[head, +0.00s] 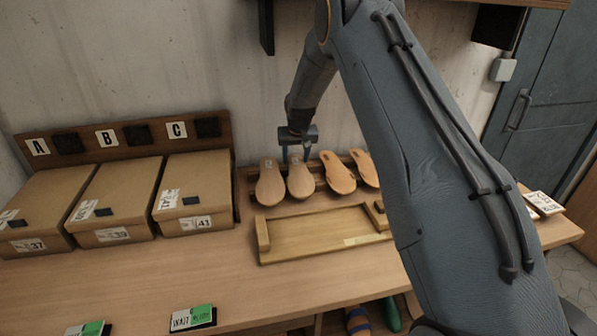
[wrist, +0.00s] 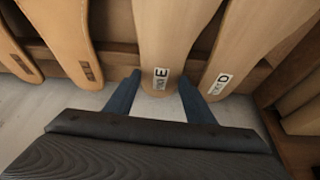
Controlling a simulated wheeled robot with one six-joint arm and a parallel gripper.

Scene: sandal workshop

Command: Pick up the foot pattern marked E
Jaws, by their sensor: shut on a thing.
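The foot pattern marked E (wrist: 168,40) is a pale tan wooden sole with a white label at its end. In the head view it is the second sole from the left (head: 300,181) on the rack. My gripper (wrist: 161,79) is shut on its labelled end, with one blue finger at each side; it also shows in the head view (head: 295,155). Pattern E stands in line with its neighbours, and I cannot tell whether it is clear of the rack. The pattern marked D (wrist: 244,50) is close beside it, at left in the head view (head: 269,184).
Two more orange-tan soles (head: 338,174) stand on the rack (head: 245,199) to the right. A wooden tray (head: 318,236) lies in front. Several cardboard boxes (head: 116,203) are at left. Two label cards (head: 193,318) lie at the front edge. My arm hides the right of the bench.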

